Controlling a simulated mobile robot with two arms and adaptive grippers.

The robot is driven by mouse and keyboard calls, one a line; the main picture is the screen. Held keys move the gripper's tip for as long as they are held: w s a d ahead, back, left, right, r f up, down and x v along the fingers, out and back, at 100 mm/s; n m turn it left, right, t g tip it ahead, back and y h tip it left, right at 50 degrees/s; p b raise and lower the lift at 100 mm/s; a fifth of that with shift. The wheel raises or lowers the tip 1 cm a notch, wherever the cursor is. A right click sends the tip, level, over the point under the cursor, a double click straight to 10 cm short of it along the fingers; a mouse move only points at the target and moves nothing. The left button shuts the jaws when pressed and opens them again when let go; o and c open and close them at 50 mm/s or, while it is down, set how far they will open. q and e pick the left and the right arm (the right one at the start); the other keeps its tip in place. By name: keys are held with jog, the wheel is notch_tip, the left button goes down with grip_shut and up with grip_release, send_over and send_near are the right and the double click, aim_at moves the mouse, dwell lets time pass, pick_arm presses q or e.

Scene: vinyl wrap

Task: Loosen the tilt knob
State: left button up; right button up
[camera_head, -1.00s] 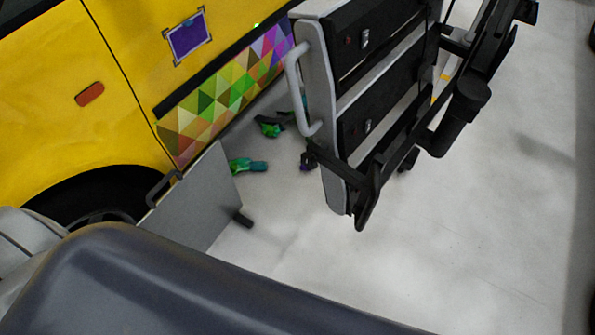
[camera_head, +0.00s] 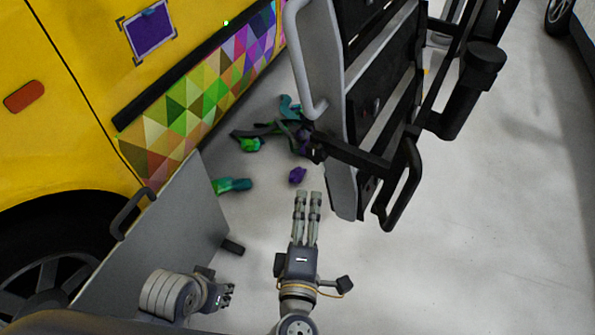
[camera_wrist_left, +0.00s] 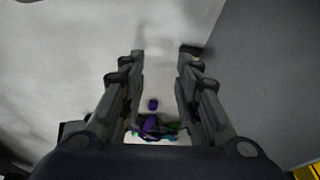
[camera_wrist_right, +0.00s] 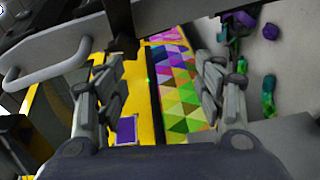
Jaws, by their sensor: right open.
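A black framed stand (camera_head: 345,155) with a light side panel and a pale handle (camera_head: 300,60) fills the upper middle of the head view. A black cylindrical part (camera_head: 485,57) sits on its right side. I cannot tell which part is the tilt knob. My right gripper (camera_head: 308,194) is open and empty, pointing up the picture, below the stand's lower left corner in the head view. Its fingers stand wide apart in the right wrist view (camera_wrist_right: 160,72). My left gripper (camera_head: 229,291) is low beside the grey board; its fingers are apart and empty in the left wrist view (camera_wrist_left: 163,50).
A grey board (camera_head: 165,245) with a handle leans beside the yellow van (camera_head: 70,110). Green and purple hand tools (camera_head: 270,137) and a small purple item (camera_head: 297,175) lie on the floor. Floor at the right (camera_head: 480,250) is clear.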

aim_at(315, 157)
notch_tip(315, 157, up, 5)
jog(key=t, duration=0.1)
pick_arm(q)
jog(key=shift+s+a+r+b, duration=0.15)
jog(key=shift+s+a+r, duration=0.1)
jog(key=shift+r, duration=0.25)
jog(key=shift+s+a+r+b, duration=0.15)
jog(key=shift+a+r, duration=0.05)
jog(key=shift+r, duration=0.3)
pick_arm(e)
jog(key=shift+h, duration=0.4)
jog(key=w, duration=1)
jog(key=shift+w+d+f, duration=0.2)
jog(key=shift+d+f, duration=0.1)
jog(key=c, duration=1.1)
